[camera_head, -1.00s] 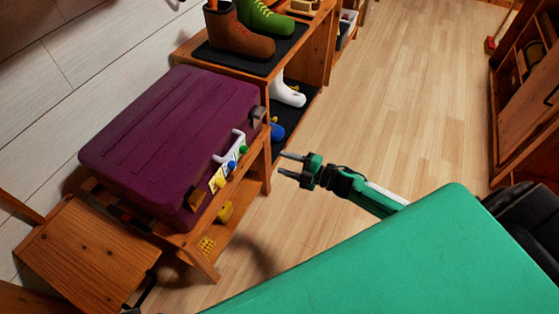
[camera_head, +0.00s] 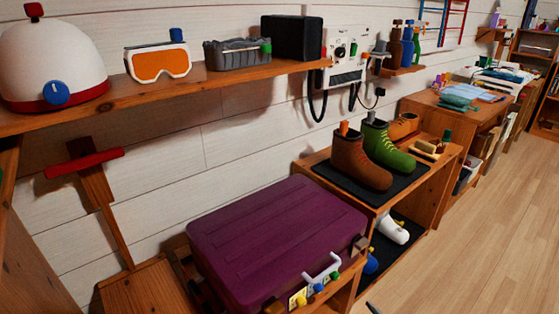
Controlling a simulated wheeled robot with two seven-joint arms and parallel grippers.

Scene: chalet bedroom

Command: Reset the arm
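Only a small dark tip (camera_head: 372,308) shows at the bottom edge of the head view, to the right of the suitcase. It appears to be a fingertip of my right gripper; the rest of that gripper and its arm are below the picture, so its opening cannot be seen. My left gripper is not in view. No held object is visible.
A closed purple suitcase (camera_head: 275,240) lies on a low wooden bench. A wall shelf (camera_head: 205,82) holds a white helmet (camera_head: 50,68) and goggles (camera_head: 158,64). Floor is clear at right.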

